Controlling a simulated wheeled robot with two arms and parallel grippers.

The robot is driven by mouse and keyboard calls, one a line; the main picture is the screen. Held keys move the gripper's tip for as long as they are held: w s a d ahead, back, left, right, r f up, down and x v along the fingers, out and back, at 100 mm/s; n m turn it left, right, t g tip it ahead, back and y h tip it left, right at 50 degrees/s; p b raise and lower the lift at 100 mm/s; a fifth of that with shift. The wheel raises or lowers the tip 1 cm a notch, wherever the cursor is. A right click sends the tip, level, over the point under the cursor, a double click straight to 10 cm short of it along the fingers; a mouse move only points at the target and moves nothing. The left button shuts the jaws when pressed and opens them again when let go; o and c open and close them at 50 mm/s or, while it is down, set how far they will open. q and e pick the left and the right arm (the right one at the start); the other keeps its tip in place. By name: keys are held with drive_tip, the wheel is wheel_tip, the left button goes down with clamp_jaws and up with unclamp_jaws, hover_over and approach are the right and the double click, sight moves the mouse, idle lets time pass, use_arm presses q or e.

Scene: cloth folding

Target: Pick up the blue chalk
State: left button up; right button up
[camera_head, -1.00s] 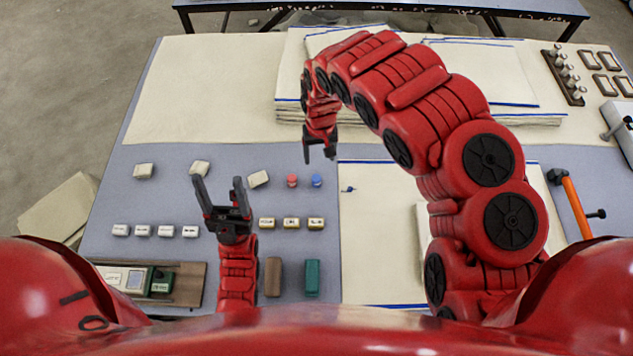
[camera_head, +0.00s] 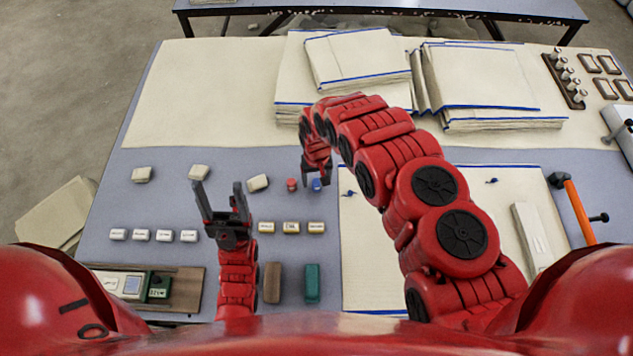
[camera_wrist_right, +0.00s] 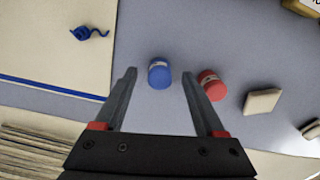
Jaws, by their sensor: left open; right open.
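The blue chalk (camera_head: 317,184) is a short blue cylinder with a pale band, standing on the grey-blue table. In the right wrist view the blue chalk (camera_wrist_right: 159,74) shows between and just beyond the fingertips. My right gripper (camera_head: 316,183) is open and empty above it; in its wrist view the right gripper (camera_wrist_right: 158,74) has a finger on either side of the chalk's line. The red chalk (camera_head: 292,184) stands close to the left of the blue one; it also shows in the wrist view (camera_wrist_right: 211,86), behind the right finger. My left gripper (camera_head: 221,190) is open and empty.
White blocks (camera_head: 258,183) lie left of the chalks. Several small labelled blocks (camera_head: 291,228) sit in a row in front. A cloth (camera_head: 375,265) with a blue thread lies to the right. Stacked cloths (camera_head: 475,80) are behind. A brown eraser (camera_head: 272,283) and a green one (camera_head: 312,283) lie near the front.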

drive_tip(key=shift+f, duration=1.15)
drive_tip(key=shift+c, duration=0.4)
clamp_jaws()
